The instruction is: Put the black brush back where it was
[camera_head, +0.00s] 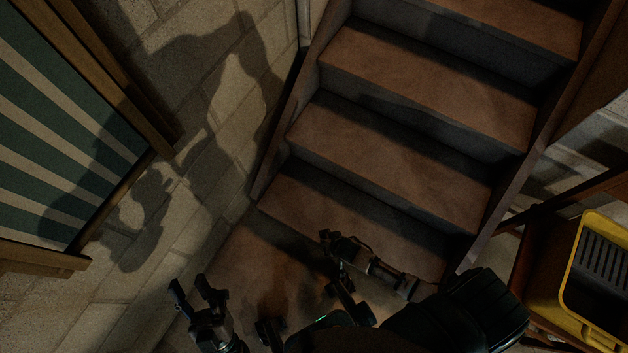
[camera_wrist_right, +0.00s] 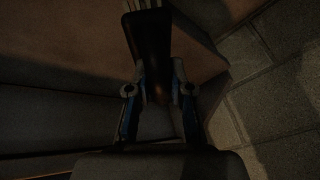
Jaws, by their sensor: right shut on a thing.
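The black brush (camera_wrist_right: 152,42) shows in the right wrist view as a dark handle, with pale bristle-like strips at the top edge. My right gripper (camera_wrist_right: 158,78) is shut on the lower part of the handle, one finger on each side. In the head view the right gripper reaches in from the right over the lower steps, and I cannot make out the brush clearly there. My left gripper (camera_head: 192,283) is at the bottom left of the head view, fingers apart and empty, near the stone wall.
A wooden staircase (camera_head: 400,145) rises ahead. A stone block wall (camera_head: 230,90) with a framed green and cream striped panel (camera_head: 60,130) stands at left. A yellow-rimmed bin (camera_head: 570,265) sits at lower right by wooden framing. Stone floor (camera_wrist_right: 275,95) shows at right in the wrist view.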

